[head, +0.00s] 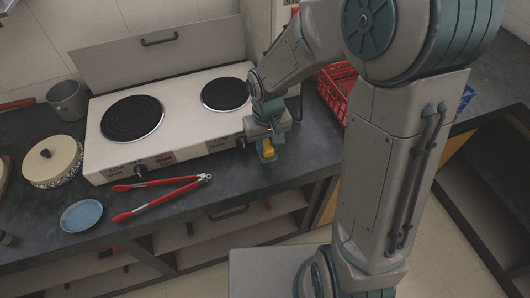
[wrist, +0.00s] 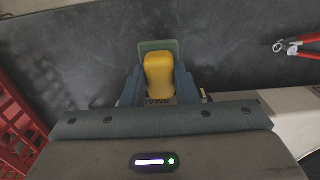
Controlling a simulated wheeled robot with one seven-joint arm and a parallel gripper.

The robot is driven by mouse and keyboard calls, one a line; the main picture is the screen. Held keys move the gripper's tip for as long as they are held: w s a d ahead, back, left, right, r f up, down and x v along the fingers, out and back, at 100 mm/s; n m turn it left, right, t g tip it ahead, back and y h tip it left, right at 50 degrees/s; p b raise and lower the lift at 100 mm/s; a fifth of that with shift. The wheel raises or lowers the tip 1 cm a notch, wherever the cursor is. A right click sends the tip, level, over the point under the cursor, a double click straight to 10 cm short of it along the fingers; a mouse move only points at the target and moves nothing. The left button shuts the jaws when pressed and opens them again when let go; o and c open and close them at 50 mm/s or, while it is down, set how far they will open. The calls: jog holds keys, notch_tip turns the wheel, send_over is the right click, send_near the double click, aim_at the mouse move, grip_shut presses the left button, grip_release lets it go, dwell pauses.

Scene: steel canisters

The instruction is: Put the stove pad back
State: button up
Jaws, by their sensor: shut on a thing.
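The stove pad (head: 268,154) has a yellow grip on a flat grey-green base. My gripper (head: 265,144) is shut on it, pointing down at the dark counter right of the stove's front corner. In the wrist view the yellow grip of the stove pad (wrist: 159,74) sits between the jaws of my gripper (wrist: 160,88), with the green base (wrist: 158,45) showing past it. I cannot tell whether the base touches the counter. The white stove (head: 175,150) has two black coil burners; my arm covers part of its right end.
Red-handled tongs (head: 160,198) lie in front of the stove, near a blue plate (head: 82,215). A lidded pot (head: 53,162) and a grey metal pot (head: 68,100) stand at left. A red crate (head: 337,88) stands behind my arm. Counter around the pad is clear.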

aim_at(266, 154)
jog(key=shift+a+f, duration=0.2)
jog(key=shift+f, duration=1.9)
jog(key=shift+f, duration=0.15)
jog(key=o, duration=0.9)
